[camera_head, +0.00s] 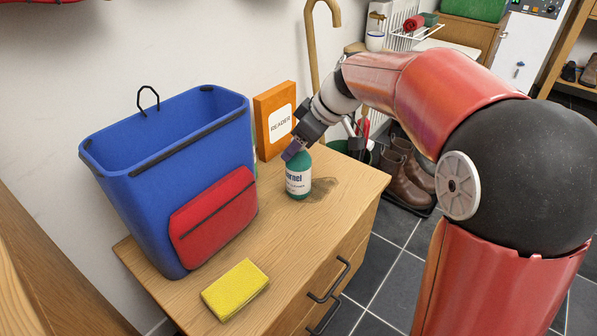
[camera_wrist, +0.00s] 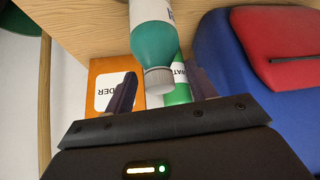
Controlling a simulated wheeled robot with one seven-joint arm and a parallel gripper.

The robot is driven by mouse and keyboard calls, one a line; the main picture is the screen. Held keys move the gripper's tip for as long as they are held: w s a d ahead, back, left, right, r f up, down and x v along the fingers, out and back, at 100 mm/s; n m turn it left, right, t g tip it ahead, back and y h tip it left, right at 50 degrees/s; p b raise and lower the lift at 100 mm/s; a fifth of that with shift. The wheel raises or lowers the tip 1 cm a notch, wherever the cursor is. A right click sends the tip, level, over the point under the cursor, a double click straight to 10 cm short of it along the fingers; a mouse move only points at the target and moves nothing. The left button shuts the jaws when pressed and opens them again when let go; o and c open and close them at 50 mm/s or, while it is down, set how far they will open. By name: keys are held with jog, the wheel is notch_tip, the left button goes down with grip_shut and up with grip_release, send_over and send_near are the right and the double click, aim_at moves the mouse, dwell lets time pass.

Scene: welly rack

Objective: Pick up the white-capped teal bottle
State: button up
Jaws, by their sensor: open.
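The teal bottle (camera_head: 299,179) with a white label stands upright on the wooden cabinet top, right of the blue bag. Its cap is hidden behind my gripper in the head view. In the wrist view the teal bottle (camera_wrist: 153,42) shows with its ribbed whitish cap (camera_wrist: 158,80) pointing toward my gripper. My gripper (camera_head: 291,152) is at the top of the bottle in the head view. In the wrist view my gripper (camera_wrist: 160,92) is open, with one finger on each side of the cap and gaps visible between. I cannot tell whether a finger touches the bottle.
A blue bag (camera_head: 165,130) with a red pocket stands at the left of the cabinet top (camera_head: 335,205). A green-and-white item (camera_wrist: 178,93) shows behind the cap. A yellow sponge (camera_head: 236,289) lies in front.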

grip_shut()
dwell(0.3)
jog(key=shift+r, duration=0.1)
